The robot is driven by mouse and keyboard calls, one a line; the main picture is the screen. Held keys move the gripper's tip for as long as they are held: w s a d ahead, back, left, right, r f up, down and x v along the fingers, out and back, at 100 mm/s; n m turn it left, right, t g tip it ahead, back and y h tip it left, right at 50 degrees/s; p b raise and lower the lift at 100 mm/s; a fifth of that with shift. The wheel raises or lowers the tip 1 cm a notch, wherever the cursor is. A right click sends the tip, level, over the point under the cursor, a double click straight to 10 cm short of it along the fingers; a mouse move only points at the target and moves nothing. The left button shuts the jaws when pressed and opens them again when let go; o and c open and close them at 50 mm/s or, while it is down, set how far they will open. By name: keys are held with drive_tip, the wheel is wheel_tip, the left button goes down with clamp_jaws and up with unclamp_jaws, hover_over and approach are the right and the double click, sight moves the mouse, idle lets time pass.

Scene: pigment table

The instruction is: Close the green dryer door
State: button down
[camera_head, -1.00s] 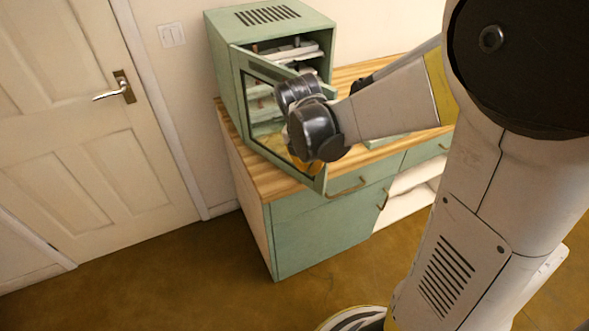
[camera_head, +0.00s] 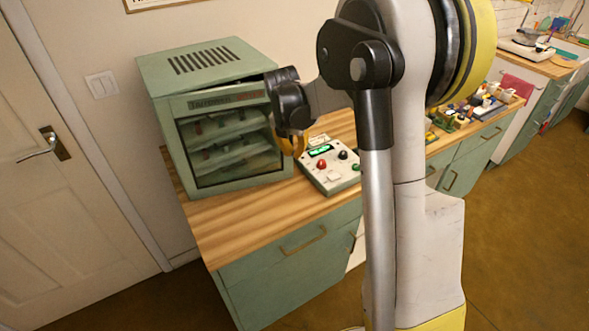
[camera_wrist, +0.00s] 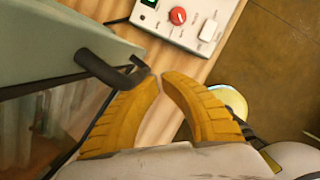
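The green dryer (camera_head: 215,60) stands on the wooden counter at the left in the head view. Its glass-fronted door (camera_head: 240,168) lies across the front, almost flush; a thin dark gap seems to show at its top right, so I cannot tell whether it is fully closed. Trays show through the glass. My gripper (camera_head: 300,150) is at the door's right edge. In the wrist view, the yellow fingertips (camera_wrist: 160,77) nearly meet with nothing visible between them. The black door handle (camera_wrist: 108,70) lies just beyond and left of the tips; contact is unclear.
A control box (camera_head: 330,165) with a red knob and green display sits right of the dryer, close to my gripper. The wooden counter (camera_head: 240,222) is clear in front. Small items (camera_head: 470,110) crowd the counter farther right. A white room door (camera_head: 60,200) is at the left.

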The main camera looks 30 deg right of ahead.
drive_tip(key=w+d, duration=0.2)
drive_tip(key=w, duration=0.6)
drive_tip(key=shift+d+r, duration=0.15)
drive_tip(key=shift+r, duration=0.05)
